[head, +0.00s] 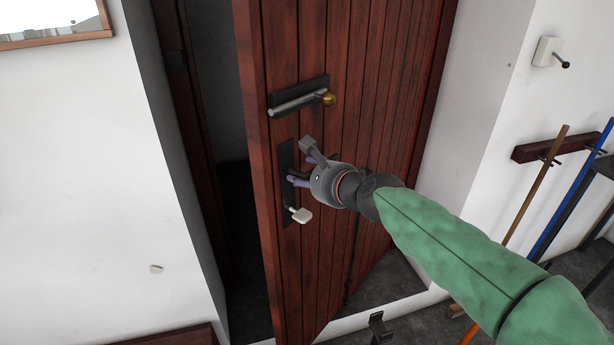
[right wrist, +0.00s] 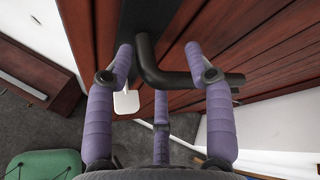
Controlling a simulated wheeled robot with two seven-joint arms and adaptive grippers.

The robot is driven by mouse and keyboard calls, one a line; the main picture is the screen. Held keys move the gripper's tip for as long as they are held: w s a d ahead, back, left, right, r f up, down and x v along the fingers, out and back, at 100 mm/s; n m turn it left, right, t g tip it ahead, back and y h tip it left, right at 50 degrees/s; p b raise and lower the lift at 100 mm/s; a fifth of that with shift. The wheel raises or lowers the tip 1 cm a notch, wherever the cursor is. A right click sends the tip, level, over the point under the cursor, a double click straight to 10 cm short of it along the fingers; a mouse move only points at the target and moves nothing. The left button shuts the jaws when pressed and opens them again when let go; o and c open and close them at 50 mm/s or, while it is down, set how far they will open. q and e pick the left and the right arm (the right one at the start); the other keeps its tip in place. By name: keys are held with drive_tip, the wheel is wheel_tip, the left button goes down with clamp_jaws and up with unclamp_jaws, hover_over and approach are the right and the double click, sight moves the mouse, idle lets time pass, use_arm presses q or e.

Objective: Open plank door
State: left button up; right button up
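The plank door (head: 345,70) is red-brown and stands ajar, with a dark gap along its left edge. Lower down is a long dark plate (head: 287,215) with a pale key-like tab (head: 300,214). My right gripper (head: 297,165) is at this lower plate. In the right wrist view, its purple fingers (right wrist: 160,85) are spread apart around a dark bent handle bar (right wrist: 170,80). Whether they touch the bar is unclear. My left gripper is in neither view.
A dark doorway gap (head: 225,130) lies left of the door. At right, a wall rack (head: 535,148) has long poles leaning by it, and a white wall fixture (head: 547,51) sticks out above. A dark bracket (head: 379,328) stands low near the door's foot.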

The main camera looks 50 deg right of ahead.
drive_tip(key=shift+r, duration=0.15)
drive_tip(key=shift+s+a+r+p, duration=0.1)
drive_tip(key=shift+s+a+p, duration=0.05)
drive_tip(key=shift+p, duration=0.15)
drive_tip(key=s+a+r+p, duration=0.1)
drive_tip(key=s+a+p, duration=0.6)
drive_tip(key=p, duration=0.6)
drive_tip(key=shift+s+a+r, duration=0.15)
drive_tip(key=shift+a+r, duration=0.25)
drive_tip(key=shift+a, duration=0.75)
idle(0.4)
